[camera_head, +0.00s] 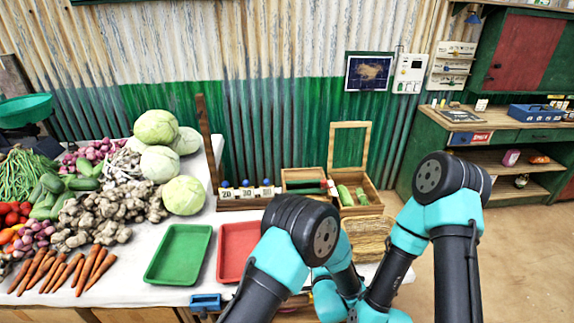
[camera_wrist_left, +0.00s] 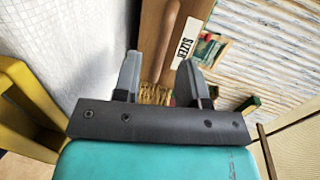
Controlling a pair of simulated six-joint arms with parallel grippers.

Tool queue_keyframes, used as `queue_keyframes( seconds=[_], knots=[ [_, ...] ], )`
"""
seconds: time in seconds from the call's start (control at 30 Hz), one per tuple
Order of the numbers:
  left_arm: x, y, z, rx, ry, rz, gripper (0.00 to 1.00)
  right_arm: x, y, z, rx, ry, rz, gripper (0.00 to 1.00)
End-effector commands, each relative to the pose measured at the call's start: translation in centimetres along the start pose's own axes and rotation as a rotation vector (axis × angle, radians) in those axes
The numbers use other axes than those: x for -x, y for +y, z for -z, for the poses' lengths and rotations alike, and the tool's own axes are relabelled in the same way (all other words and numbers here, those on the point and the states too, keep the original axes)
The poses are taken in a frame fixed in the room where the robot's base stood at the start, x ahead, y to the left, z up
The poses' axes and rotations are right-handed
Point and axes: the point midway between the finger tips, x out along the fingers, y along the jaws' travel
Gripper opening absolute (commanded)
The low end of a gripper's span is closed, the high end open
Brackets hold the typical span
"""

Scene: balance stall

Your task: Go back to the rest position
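In the left wrist view my left gripper (camera_wrist_left: 160,75) shows its two grey fingers standing apart with nothing held between them. Beyond the fingers are a wooden handle (camera_wrist_left: 169,35) and yellow bristles (camera_wrist_left: 155,95), on or against a brown board with a white label reading "SIZER" (camera_wrist_left: 187,52). In the head view both of my teal and black arms are folded at the lower middle and right, in front of the table. Neither pair of fingertips can be made out there. My right gripper is hidden.
The white table (camera_head: 130,230) holds vegetables, cabbages (camera_head: 185,195), a green tray (camera_head: 180,254) and a red tray (camera_head: 237,250). Wooden boxes (camera_head: 305,180) and a woven basket (camera_head: 368,238) stand near my arms. A green workbench (camera_head: 470,140) is at the right, with bare floor before it.

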Motion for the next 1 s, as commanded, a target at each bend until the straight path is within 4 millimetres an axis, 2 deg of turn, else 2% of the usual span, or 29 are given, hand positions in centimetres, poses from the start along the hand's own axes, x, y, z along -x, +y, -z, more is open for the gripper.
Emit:
queue_keyframes(
  seconds=[0.03, 0.1, 0.5, 0.67, 1.0],
  knots=[
    [1.2, -0.3, 1.7, -0.017, 0.042, 0.007, 0.39, -0.6, -0.1, 3.4, -0.002, 0.060, -0.002, 0.43],
    [0.3, -0.3, 1.7, -0.017, 0.040, 0.007, 0.39, -0.7, -0.1, 3.8, 0.000, 0.067, -0.002, 0.43],
    [-4.8, -0.3, 1.4, -0.014, 0.030, 0.006, 0.39, -0.8, -0.2, 4.9, 0.003, 0.087, -0.001, 0.43],
    [-5.5, -0.3, 1.3, -0.013, 0.028, 0.006, 0.39, -0.7, -0.1, 4.8, 0.003, 0.086, -0.001, 0.43],
    [-5.6, -0.3, 1.0, -0.006, 0.023, 0.003, 0.39, -0.7, -0.1, 4.8, 0.003, 0.086, -0.001, 0.43]
  ],
)
